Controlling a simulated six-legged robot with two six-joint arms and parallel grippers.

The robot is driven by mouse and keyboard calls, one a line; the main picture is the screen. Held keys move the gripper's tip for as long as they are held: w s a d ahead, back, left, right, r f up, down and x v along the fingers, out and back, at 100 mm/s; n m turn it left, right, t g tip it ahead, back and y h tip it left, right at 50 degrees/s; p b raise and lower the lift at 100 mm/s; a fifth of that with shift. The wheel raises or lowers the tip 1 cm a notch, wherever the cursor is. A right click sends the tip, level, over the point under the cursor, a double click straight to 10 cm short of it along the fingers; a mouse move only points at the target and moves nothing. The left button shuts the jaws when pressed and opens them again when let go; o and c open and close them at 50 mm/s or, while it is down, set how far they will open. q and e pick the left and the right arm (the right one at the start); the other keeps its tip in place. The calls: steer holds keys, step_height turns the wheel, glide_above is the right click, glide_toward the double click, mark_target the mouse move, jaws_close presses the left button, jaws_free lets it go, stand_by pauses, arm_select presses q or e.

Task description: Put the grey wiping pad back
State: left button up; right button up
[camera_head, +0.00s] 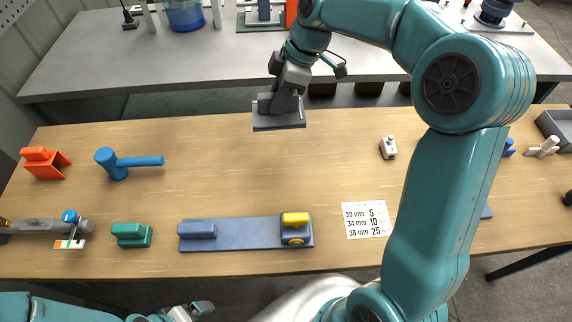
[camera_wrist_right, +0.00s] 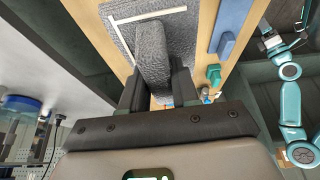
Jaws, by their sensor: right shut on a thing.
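The grey wiping pad (camera_head: 278,123) is a flat grey plate with an upright grey grip. In the head view it is at the wooden bench's far edge, in the middle. My right gripper (camera_head: 288,86) is shut on its grip from above. In the right wrist view the pad's rough grey grip (camera_wrist_right: 153,58) sits between the fingers (camera_wrist_right: 157,92). A white corner line shows along the plate. I cannot tell whether the plate touches the bench. My left gripper (camera_head: 200,308) is low at the bottom left, partly visible, away from the pad; its opening is unclear.
The wooden bench (camera_head: 215,160) is clear in the middle. A blue tool (camera_head: 138,161) and an orange holder (camera_head: 45,160) are left. A white label card (camera_head: 365,220) is right. A grey counter (camera_head: 130,60) stands behind.

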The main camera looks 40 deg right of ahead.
steer(key=shift+d, duration=0.8)
steer(key=shift+m, duration=0.3)
step_height(320, 180, down, 19)
steer(key=shift+s+d+f+p, duration=0.1)
steer(key=shift+f+p, duration=0.1)
steer(key=shift+p, duration=0.35)
steer(key=shift+f, duration=0.3)
steer(key=shift+f, duration=0.1)
steer(key=o, duration=1)
